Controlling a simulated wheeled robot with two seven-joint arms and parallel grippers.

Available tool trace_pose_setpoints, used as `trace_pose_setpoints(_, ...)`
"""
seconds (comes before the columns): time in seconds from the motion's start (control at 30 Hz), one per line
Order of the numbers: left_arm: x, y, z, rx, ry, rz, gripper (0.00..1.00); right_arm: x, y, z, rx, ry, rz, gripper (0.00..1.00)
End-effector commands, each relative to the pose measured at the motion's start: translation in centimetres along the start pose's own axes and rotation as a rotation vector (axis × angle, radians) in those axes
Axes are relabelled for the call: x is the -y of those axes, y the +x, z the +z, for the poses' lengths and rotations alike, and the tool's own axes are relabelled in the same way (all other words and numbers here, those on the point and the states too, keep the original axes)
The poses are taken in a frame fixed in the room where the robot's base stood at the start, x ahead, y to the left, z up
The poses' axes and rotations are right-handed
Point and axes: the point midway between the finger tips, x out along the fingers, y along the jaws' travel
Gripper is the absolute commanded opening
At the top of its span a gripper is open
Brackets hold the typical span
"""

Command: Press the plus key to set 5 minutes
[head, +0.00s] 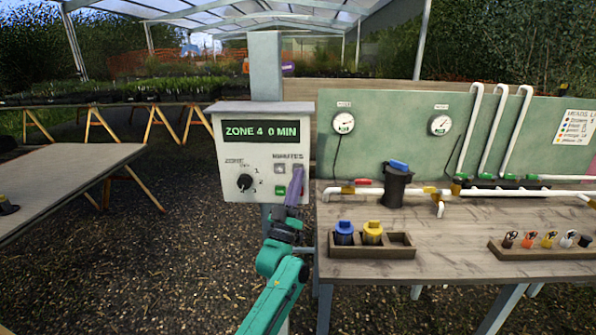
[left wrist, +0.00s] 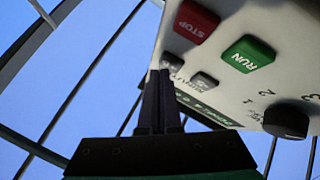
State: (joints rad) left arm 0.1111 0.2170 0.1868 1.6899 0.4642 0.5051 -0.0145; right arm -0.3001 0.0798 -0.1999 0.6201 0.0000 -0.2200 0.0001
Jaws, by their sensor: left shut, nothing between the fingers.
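The grey control box (head: 230,160) stands on a post; its display (head: 261,132) reads "ZONE 4 0 MIN". Under the "MINUTES" label is a left grey key (head: 279,168); the right one is largely hidden behind my left gripper (head: 298,171). In the left wrist view, upside down, my shut, empty left gripper (left wrist: 159,74) has its fingertips close to the grey key above STOP (left wrist: 171,62). The other grey key (left wrist: 205,82) is beside it. I cannot read a plus sign or tell whether the fingertips touch. My right gripper is out of view.
Close by are the green RUN key (left wrist: 248,54), red STOP key (left wrist: 192,20) and black zone knob (left wrist: 287,119). Right of the box stands a wooden bench (head: 460,262) with pipes, a green gauge panel (head: 390,125) and a tray (head: 400,246) holding blue and yellow items.

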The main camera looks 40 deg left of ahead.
Motion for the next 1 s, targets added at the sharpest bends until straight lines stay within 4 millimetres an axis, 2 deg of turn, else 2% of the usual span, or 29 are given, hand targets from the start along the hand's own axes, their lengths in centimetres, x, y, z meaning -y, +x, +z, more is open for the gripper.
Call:
trace_pose_setpoints(0.6,0.38,0.5,0.39,-0.001,0.0,0.0,0.0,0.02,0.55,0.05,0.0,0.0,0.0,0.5)
trace_pose_setpoints(1.0,0.15,0.33,0.14,0.001,-0.001,0.0,0.0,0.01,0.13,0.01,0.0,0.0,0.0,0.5)
